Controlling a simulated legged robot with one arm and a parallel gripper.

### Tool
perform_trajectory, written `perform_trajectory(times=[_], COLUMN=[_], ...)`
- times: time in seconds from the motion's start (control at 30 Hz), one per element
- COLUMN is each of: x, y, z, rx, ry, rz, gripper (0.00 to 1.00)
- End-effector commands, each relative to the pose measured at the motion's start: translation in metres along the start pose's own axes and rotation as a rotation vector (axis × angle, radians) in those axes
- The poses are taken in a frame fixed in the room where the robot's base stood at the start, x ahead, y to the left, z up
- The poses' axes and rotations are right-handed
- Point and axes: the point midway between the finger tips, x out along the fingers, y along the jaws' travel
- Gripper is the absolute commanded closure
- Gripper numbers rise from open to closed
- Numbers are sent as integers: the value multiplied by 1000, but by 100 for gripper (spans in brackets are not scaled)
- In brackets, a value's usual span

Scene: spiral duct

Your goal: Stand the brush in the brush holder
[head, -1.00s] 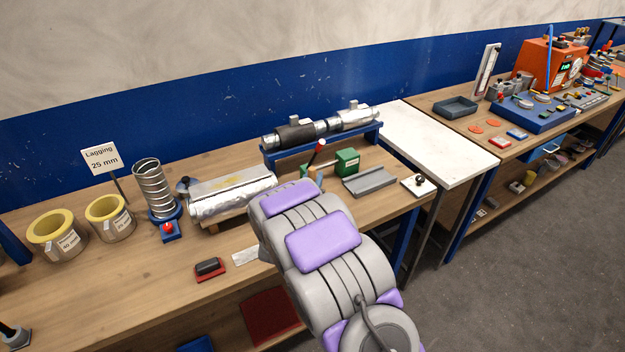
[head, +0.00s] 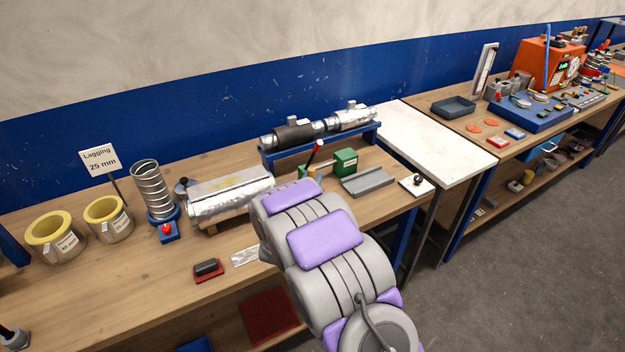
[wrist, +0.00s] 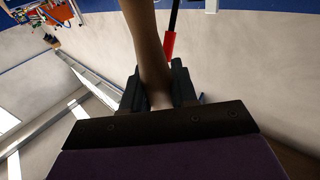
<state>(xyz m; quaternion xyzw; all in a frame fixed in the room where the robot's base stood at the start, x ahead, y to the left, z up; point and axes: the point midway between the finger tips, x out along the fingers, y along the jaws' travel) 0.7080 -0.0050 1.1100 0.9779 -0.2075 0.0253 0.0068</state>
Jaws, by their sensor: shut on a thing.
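In the wrist view, my gripper (wrist: 157,88) is shut on a brown, smooth handle, which I take to be the brush (wrist: 148,40). The handle runs up out of the top of the picture, and the brush's bristle end is not seen. In the head view, my own arm hides the gripper and most of what it holds. I cannot pick out the brush holder with certainty. A green block with a white label (head: 345,161) stands on the bench just beyond my arm, beside a red-handled lever (head: 316,150).
A spring coil (head: 152,190), yellow-lined rings (head: 53,237) and a red-based block (head: 208,270) are to the left.

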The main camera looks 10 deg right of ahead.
Motion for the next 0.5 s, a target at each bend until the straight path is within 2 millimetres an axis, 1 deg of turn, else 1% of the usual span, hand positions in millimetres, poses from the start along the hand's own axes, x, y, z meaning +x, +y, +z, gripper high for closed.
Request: perform_trajectory(times=[0.23,0.5], x=[0,0], y=[0,0], z=[0,4], rx=[0,0], ry=[0,0], rz=[0,0], gripper=[100,100])
